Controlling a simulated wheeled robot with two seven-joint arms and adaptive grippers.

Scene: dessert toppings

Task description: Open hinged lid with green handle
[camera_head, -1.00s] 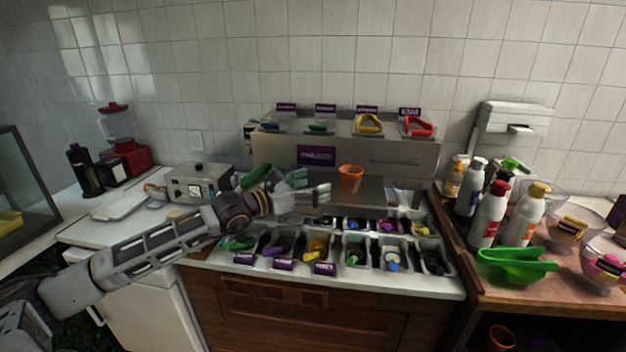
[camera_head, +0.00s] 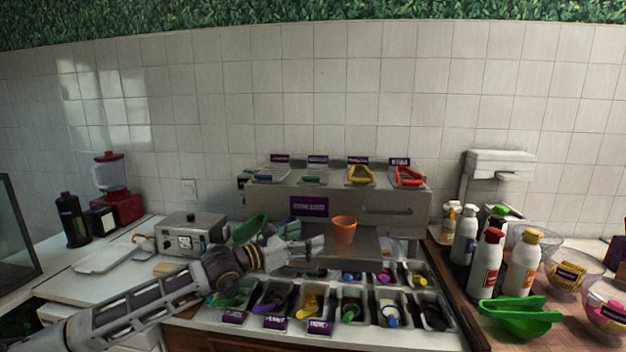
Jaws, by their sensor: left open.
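The lid with the green handle (camera_head: 312,180) sits shut on top of the steel dispenser (camera_head: 400,198) at the back, under a purple label. Its green handle looks small and dark from here. Lids with a blue handle (camera_head: 276,176), a yellow handle (camera_head: 360,175) and a red handle (camera_head: 408,177) share the same top. My left gripper (camera_head: 315,246) is open and appears empty. It is in front of the dispenser, well below the green handle and left of an orange cup. My right gripper is not in view.
The orange cup (camera_head: 344,230) stands on the ledge right of my gripper. Topping bins with coloured scoops (camera_head: 351,309) fill the counter below. A green scoop-like item (camera_head: 248,229) is behind my wrist.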

